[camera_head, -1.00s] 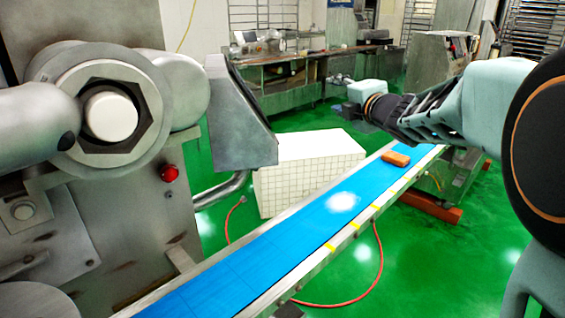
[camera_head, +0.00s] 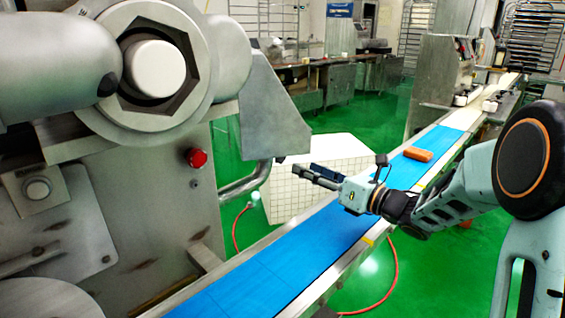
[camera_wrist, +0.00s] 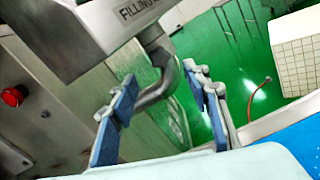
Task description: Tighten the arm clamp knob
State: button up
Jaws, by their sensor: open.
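I cannot tell for certain which part is the arm clamp knob. A round red knob or button (camera_head: 196,157) sits on the grey machine's (camera_head: 130,230) front; it also shows at the left of the wrist view (camera_wrist: 14,96). Above it is a large hexagonal metal collar (camera_head: 186,92) around a pale round cap (camera_head: 155,68).
A blue conveyor belt (camera_head: 275,270) runs diagonally past the machine, with an orange block (camera_head: 418,154) on it. A grey angled housing (camera_head: 272,110) juts out between machine and gripper. A bent metal pipe (camera_head: 247,183) is below it. A white tiled box (camera_head: 290,186) stands behind the belt.

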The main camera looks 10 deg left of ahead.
aim_at(285, 159)
jog(key=x, duration=0.9)
jog(key=shift+b, duration=0.4)
jog(key=shift+c, duration=0.7)
jog(key=c, duration=1.1)
